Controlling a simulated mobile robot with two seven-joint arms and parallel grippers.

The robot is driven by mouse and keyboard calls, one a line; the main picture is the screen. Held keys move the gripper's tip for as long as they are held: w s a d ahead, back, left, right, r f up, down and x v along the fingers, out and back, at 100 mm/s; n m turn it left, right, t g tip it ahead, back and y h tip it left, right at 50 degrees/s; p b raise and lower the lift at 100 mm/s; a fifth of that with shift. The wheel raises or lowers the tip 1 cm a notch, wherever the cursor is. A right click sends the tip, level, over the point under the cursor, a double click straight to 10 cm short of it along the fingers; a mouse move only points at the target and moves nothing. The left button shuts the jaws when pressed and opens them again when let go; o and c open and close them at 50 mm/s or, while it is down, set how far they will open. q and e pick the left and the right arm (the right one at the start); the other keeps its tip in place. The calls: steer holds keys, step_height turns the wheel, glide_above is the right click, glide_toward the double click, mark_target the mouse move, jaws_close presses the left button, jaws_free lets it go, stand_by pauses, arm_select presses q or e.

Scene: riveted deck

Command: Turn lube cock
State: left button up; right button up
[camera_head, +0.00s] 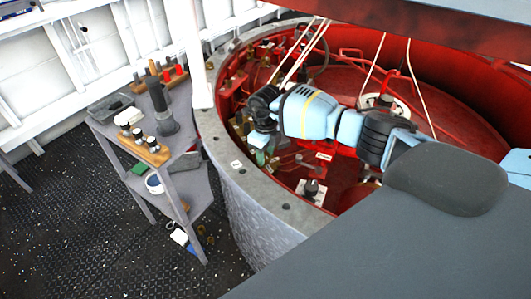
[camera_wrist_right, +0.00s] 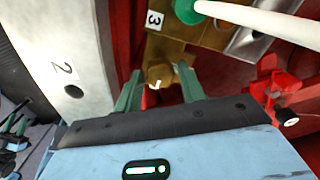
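In the right wrist view a small brass fitting with a white mark (camera_wrist_right: 159,75), which looks like the lube cock, sits below a brass block (camera_wrist_right: 178,47). A plate with the number 3 is on that block. My right gripper (camera_wrist_right: 160,90) has its green fingers spread on either side of the fitting, with gaps visible, so it is open. In the head view my right gripper (camera_head: 260,150) reaches over the near-left rim of the red pit. There the fitting is hidden or too small to make out.
A grey metal ring wall (camera_head: 245,200) surrounds the red pit, and a plate marked 2 shows on it in the wrist view. A white hose (camera_wrist_right: 270,25) and a red fitting (camera_wrist_right: 280,95) are close by. A grey table (camera_head: 185,143) with tools stands left.

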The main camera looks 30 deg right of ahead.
step_height(320, 180, up, 8)
steer(key=shift+f, duration=0.1)
stand_by(0.8)
